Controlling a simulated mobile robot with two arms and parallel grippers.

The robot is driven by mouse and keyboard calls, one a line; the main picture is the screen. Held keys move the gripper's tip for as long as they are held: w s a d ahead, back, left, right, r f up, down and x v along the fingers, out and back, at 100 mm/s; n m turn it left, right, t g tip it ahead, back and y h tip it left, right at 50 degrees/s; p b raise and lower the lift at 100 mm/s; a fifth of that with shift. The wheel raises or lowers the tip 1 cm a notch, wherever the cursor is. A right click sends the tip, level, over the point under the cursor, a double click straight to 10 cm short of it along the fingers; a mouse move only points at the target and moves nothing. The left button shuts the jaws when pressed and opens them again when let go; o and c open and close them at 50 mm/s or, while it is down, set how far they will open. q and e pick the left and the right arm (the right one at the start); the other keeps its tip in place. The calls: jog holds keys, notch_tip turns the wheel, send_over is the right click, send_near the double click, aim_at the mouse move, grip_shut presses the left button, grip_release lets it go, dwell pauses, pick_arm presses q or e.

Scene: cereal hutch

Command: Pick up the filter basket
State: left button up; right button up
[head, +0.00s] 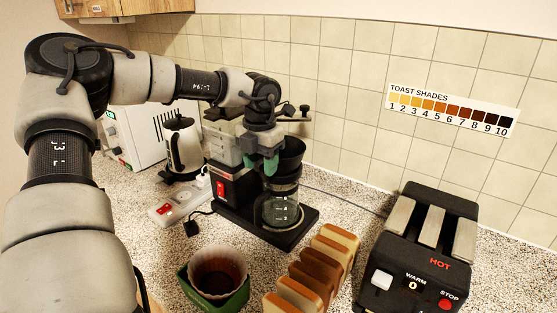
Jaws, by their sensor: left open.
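The black filter basket (288,157) appears to be the dark cone at the top of the coffee maker (232,190), above the glass carafe (281,207). My left gripper (261,163) has green fingertips pointing down. It is open, in front of the coffee maker's upper part and just left of the basket in the picture. My gripper and wrist hide part of the machine and of the basket's left side. I cannot tell whether the fingers touch the basket. My right gripper is out of view.
A green holder with a brown-stained paper filter (217,270) stands at the front. Toast slices (318,270) stand in a row beside it. A black toaster (420,245) is at the right. A kettle (183,148) and a power strip (178,203) are at the left.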

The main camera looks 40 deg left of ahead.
pick_arm(q)
grip_shut()
jog(key=shift+r, duration=0.1)
